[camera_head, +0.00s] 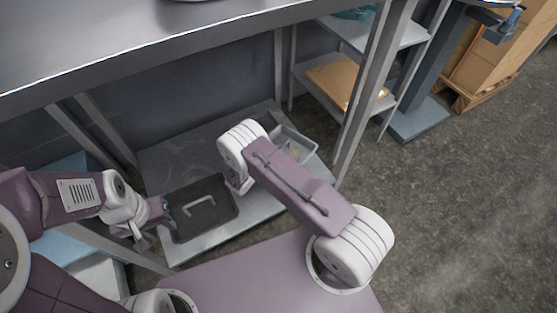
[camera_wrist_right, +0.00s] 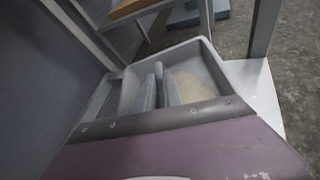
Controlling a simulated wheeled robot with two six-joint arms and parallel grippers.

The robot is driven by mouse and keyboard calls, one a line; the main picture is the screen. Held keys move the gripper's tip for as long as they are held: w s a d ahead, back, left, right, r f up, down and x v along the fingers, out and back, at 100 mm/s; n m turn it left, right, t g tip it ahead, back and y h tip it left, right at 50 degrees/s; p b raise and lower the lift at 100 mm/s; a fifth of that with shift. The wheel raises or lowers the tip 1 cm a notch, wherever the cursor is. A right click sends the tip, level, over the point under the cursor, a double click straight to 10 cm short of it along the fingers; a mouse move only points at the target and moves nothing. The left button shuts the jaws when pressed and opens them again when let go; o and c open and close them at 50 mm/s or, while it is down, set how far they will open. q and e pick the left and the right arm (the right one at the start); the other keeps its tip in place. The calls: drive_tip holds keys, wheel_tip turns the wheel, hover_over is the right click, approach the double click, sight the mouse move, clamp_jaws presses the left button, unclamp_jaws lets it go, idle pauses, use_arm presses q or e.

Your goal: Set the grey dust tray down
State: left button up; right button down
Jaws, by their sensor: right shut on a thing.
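The grey dust tray (camera_head: 305,143) shows in the head view beyond my right forearm, over the right part of the lower shelf. The forearm covers part of it and hides my right gripper there. In the right wrist view the tray (camera_wrist_right: 213,62) holds a pale patch of dust. My right gripper (camera_wrist_right: 150,88) is shut on the tray, its fingers showing within the tray outline. Whether the tray touches the shelf cannot be told. My left gripper (camera_head: 165,211) is at the left edge of a dark panel; its jaw opening is unclear.
The dark panel (camera_head: 222,205) with a pale handle lies on the lower shelf (camera_head: 165,158). The metal tabletop (camera_head: 150,45) overhangs the shelf, and a table leg (camera_head: 360,110) stands right of the tray. A rack with cardboard (camera_head: 335,80) stands beyond. Floor on the right is clear.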

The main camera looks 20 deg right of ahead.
drive_tip(key=shift+w, duration=0.3)
wheel_tip(320, 180, down, 4)
drive_tip(key=b, duration=0.3)
drive_tip(key=shift+f, duration=0.2)
drive_tip(key=shift+r, duration=0.25)
drive_tip(key=c, duration=1.8)
unclamp_jaws()
drive_tip(key=shift+f, duration=0.2)
drive_tip(key=shift+c, duration=0.2)
drive_tip(key=o, duration=0.3)
drive_tip(key=shift+o, duration=0.2)
